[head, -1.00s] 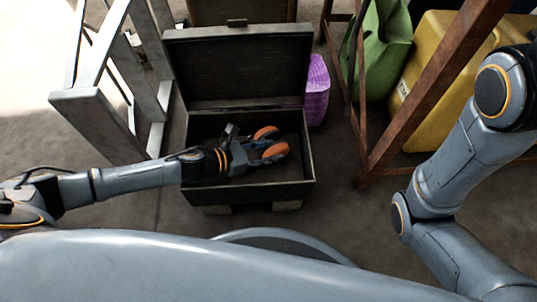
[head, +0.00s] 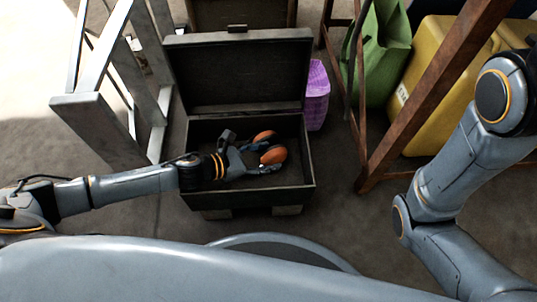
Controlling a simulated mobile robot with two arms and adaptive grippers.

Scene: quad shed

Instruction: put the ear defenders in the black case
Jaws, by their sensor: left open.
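The black case (head: 252,201) stands open on the floor, its lid (head: 238,73) raised at the back. The ear defenders, with orange cups (head: 273,155), lie inside the case, right of its middle. My left gripper (head: 262,157) reaches into the case from the left. It is open, with its fingers right beside the orange cups; whether they touch the cups I cannot tell. The band of the ear defenders is mostly hidden by the gripper. My right arm shows at the right, but its gripper is out of the picture.
A grey metal frame (head: 112,85) stands left of the case. A purple basket (head: 317,95) is just right of the lid. A rusty brown frame (head: 405,110), a green bag (head: 384,55) and a yellow container (head: 435,85) stand at the right. Bare floor lies around the case's right side.

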